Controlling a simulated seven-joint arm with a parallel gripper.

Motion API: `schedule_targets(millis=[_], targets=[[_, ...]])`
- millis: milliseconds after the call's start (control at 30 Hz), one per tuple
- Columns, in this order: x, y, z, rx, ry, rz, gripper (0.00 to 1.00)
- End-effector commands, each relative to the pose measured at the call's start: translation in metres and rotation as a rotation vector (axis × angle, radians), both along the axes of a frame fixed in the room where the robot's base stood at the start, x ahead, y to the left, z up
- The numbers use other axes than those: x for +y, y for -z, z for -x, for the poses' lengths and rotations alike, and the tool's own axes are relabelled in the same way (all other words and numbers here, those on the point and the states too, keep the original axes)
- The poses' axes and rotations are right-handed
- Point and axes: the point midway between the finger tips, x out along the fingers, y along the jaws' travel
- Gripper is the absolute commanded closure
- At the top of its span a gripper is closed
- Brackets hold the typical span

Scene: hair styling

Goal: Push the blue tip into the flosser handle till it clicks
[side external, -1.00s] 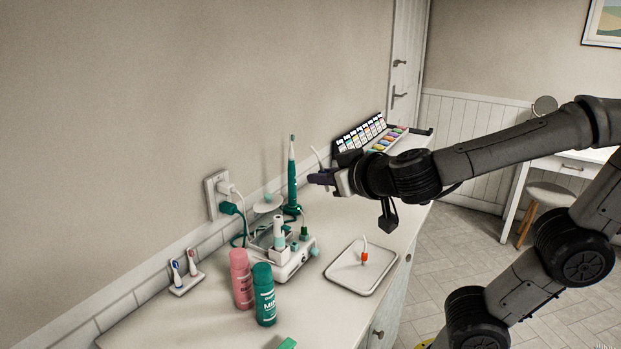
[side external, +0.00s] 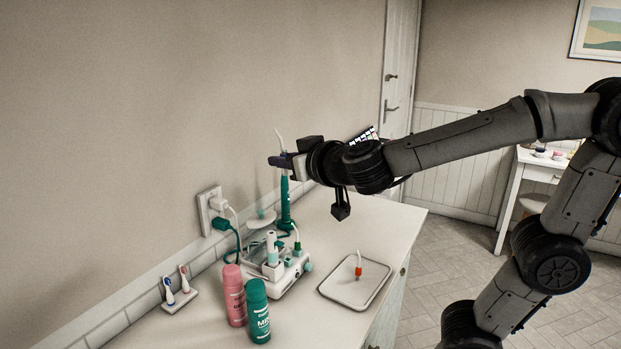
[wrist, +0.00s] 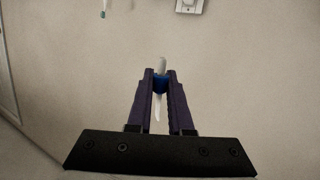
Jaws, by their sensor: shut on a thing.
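My gripper (wrist: 160,78) is shut on the blue tip (wrist: 160,84), a blue collar with a slim white nozzle. In the side view the tip's white nozzle (side external: 280,139) points up from my purple fingers (side external: 279,161), high above the counter. The collar is mostly hidden there. A white upright handle with a teal band (side external: 271,250), which looks like the flosser handle, stands in the white dock (side external: 290,280), below my gripper. Its top opening is too small to make out. A tall teal toothbrush-like handle (side external: 286,205) stands behind, its top hidden by my gripper.
A pink bottle (side external: 234,296) and a teal bottle (side external: 257,311) stand in front of the dock. An orange-collared tip (side external: 358,266) stands on a tray (side external: 338,294) to the right. A brush-head holder (side external: 178,301) is at left. An outlet (side external: 210,210) has cords.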

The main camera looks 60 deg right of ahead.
Motion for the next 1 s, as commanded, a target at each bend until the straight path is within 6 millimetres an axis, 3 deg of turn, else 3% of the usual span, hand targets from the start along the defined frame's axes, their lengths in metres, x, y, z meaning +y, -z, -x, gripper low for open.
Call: schedule_targets(millis=[200, 567, 800, 1000], targets=[[0.006, 0.016, -0.027, -0.026, -0.084, 0.0, 1.0], [0.007, 0.058, -0.054, -0.064, -0.181, -0.007, 1.0], [-0.01, 0.103, -0.063, -0.106, -0.192, -0.014, 1.0], [-0.027, 0.114, -0.062, -0.152, -0.154, -0.016, 1.0]])
